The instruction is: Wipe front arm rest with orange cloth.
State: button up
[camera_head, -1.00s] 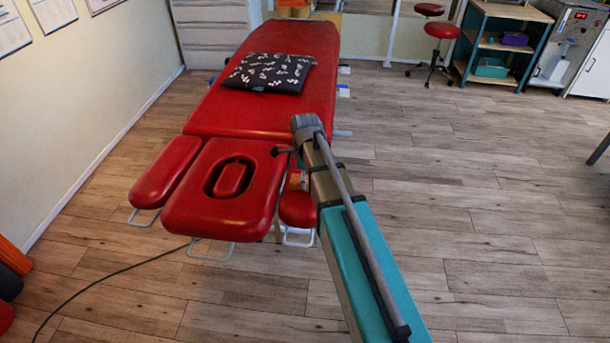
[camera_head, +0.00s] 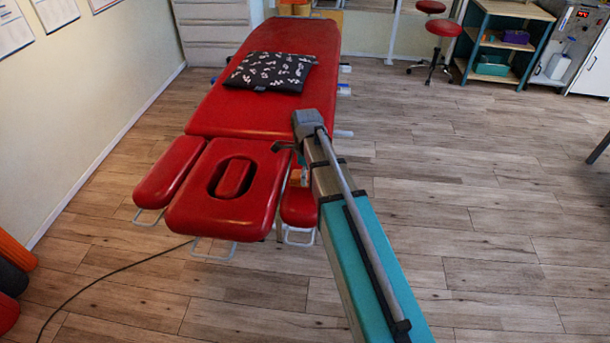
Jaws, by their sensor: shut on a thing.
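The red treatment table has a padded arm rest on each side of its face-hole headrest (camera_head: 216,200). The right arm rest (camera_head: 298,207), nearer my arm, is partly covered by the arm. The left arm rest (camera_head: 168,172) is in full view. A small patch of orange cloth (camera_head: 299,176) shows beside my arm, over the far part of the right arm rest. My gripper (camera_head: 301,165) is mostly hidden by my arm link and is shut on the cloth. Whether the cloth touches the pad cannot be told.
A dark patterned pillow (camera_head: 270,71) lies on the main table pad (camera_head: 250,115). A black cable (camera_head: 110,273) runs over the wooden floor at left. Red stools (camera_head: 444,29) and a shelf unit (camera_head: 500,40) stand at the back right.

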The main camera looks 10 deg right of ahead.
jog(key=shift+w+r+p, duration=0.15)
jog(key=shift+r+p, duration=1.35)
jog(key=shift+r, duration=0.25)
jog(key=shift+w+d+r+p, duration=0.1)
jog(key=shift+w+r+p, duration=0.05)
jog(key=shift+r+p, duration=1.35)
